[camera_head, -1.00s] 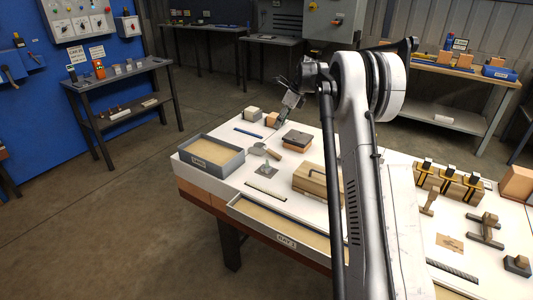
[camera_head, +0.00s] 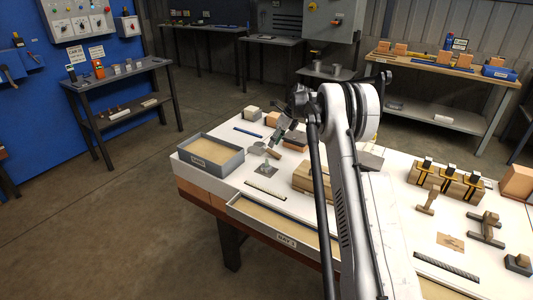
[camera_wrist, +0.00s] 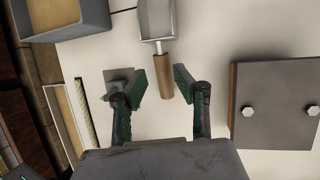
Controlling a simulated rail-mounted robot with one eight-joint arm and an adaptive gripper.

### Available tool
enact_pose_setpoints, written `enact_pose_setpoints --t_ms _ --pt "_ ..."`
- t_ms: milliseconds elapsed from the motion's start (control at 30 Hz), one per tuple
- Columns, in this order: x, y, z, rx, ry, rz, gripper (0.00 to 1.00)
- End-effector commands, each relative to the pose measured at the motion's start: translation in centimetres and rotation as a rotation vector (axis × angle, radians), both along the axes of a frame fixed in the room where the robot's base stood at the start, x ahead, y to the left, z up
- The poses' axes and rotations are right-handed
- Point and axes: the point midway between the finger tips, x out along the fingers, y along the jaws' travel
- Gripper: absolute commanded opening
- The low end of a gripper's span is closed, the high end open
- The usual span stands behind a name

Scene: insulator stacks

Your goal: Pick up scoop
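The scoop has a grey metal pan (camera_wrist: 157,20) and a round wooden handle (camera_wrist: 163,62), seen in the wrist view at top centre with the handle toward me. In the head view the scoop (camera_head: 258,149) lies on the white tabletop, its handle partly hidden by my gripper (camera_head: 273,145). In the wrist view my gripper (camera_wrist: 161,82) is open and empty, with one green-padded finger on each side of the handle's end. A gap shows between handle and pads. I cannot tell whether the fingertips are down at the handle's height.
A small grey plate (camera_wrist: 117,75) lies close to the left finger. A dark bolted plate (camera_wrist: 275,105) sits right of the gripper. A grey sand tray (camera_head: 228,163) stands left of the scoop. A wooden box (camera_head: 305,178) lies nearer the front.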

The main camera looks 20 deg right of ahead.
Motion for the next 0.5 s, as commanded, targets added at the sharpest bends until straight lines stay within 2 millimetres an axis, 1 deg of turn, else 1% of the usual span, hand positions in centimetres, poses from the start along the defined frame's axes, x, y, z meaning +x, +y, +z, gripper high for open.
enact_pose_setpoints --t_ms 167,300,400,500 --pt "0.3 0.4 -1.4 0.0 0.0 0.001 0.28" --pt "0.9 1.0 -3.4 0.0 -0.001 0.002 0.28" --pt "1.1 1.5 -4.4 0.0 -0.001 0.002 0.28" --pt "1.2 1.6 -4.8 0.0 0.0 0.001 0.28"
